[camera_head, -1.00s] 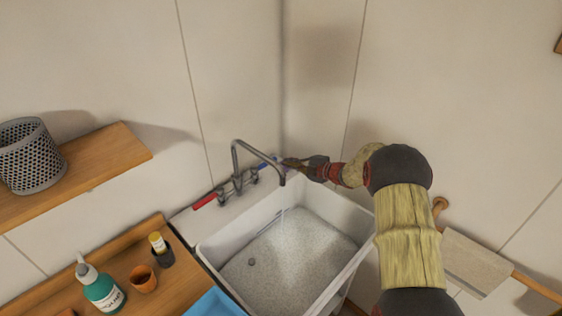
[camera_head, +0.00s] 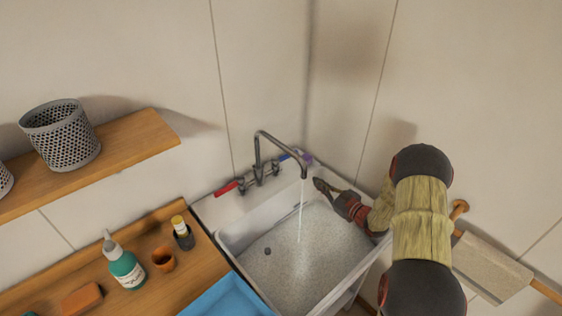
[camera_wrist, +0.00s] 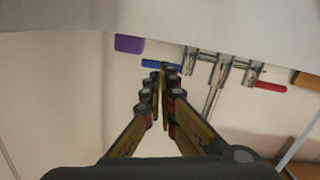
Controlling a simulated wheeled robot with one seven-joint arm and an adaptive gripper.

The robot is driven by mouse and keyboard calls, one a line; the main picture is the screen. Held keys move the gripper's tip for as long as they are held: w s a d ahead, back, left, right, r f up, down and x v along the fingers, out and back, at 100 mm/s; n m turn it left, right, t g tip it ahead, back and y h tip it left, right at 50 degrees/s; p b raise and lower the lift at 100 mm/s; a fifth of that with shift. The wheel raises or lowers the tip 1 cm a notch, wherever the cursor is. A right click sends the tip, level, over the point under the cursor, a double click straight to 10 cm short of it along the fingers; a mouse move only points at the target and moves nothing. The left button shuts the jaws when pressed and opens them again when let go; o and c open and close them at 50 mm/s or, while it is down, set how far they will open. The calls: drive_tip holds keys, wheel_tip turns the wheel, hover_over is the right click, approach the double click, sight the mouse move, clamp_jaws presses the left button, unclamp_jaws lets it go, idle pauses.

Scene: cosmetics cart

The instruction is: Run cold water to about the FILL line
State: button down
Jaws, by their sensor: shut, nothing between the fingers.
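A metal tap (camera_head: 262,158) stands at the back of the white sink (camera_head: 240,222), with a red handle (camera_head: 226,188) at left and a blue handle (camera_head: 290,155) at right. A thin stream of water (camera_head: 300,210) falls from the spout into the basin. The basin floor looks speckled and its dark drain (camera_head: 267,251) shows. I cannot make out a FILL line or the water level. My gripper (camera_head: 319,185) is shut and empty, over the sink's back right side, apart from the blue handle. In the wrist view the fingertips (camera_wrist: 161,68) appear close to the blue handle (camera_wrist: 150,64).
A purple block (camera_head: 305,158) sits in the corner by the blue handle. A cloth (camera_head: 490,265) hangs at right.

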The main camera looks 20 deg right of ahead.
drive_tip(key=r+m, duration=0.1)
drive_tip(key=m, duration=0.1)
drive_tip(key=t+b, duration=0.1)
drive_tip(key=b, duration=0.1)
approach(285, 158)
drive_tip(key=shift+m, duration=0.4)
drive_tip(key=w, duration=0.5)
drive_tip(key=w+d, duration=0.1)
drive_tip(key=w, duration=0.1)
drive_tip(key=shift+w+f, duration=0.15)
drive_tip(key=shift+f, duration=0.1)
drive_tip(key=shift+w+b, duration=0.6)
drive_tip(key=shift+w, duration=0.2)
drive_tip(key=shift+r, duration=0.2)
